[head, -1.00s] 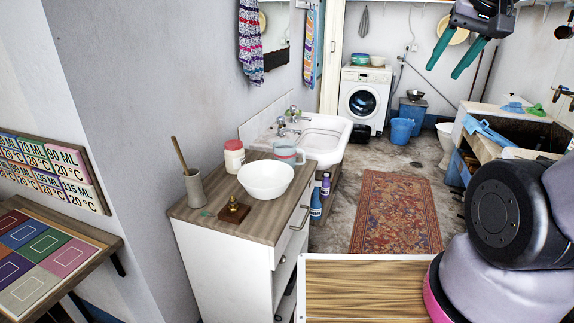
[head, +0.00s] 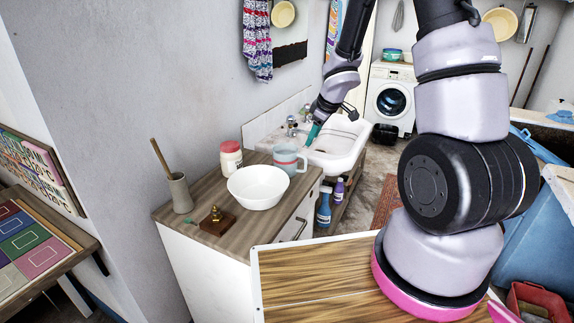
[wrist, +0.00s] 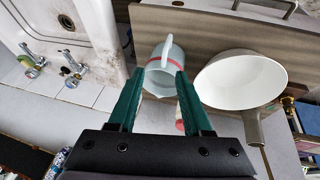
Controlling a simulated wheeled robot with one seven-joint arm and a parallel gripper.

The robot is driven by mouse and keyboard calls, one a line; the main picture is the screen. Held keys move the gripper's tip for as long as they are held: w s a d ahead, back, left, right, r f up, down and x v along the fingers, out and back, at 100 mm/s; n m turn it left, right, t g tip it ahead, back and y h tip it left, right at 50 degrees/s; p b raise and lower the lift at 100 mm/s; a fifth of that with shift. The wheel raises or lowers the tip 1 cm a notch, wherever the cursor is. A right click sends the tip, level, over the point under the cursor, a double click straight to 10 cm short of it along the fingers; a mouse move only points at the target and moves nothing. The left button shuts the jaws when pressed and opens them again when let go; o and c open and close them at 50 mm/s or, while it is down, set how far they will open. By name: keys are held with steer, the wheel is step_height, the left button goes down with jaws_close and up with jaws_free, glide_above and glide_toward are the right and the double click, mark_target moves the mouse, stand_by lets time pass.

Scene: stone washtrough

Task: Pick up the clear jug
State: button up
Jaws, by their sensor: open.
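The clear jug (head: 287,158), pale with a red band, stands upright on the wooden counter top (head: 240,215), behind the white bowl and beside the sink. Its handle is on its right side in the head view. My gripper (head: 313,133) is open and empty, with teal fingers, just above and to the right of the jug.
The white bowl (head: 258,186) stands close in front of the jug. A red-lidded jar (head: 231,157) is just left of the jug. A sink with taps (head: 340,145) adjoins the counter. A brass item on a wooden block (head: 216,220) and a cup with a stick (head: 179,192) stand nearer left.

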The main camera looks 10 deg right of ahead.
mark_target(303, 157)
steer(key=shift+s+x, duration=0.15)
steer(key=shift+x, duration=2.55)
steer(key=shift+s+x, duration=0.2)
steer(key=shift+x, duration=2.5)
steer(key=shift+a+f, duration=0.1)
steer(key=shift+a, duration=0.05)
jaws_close()
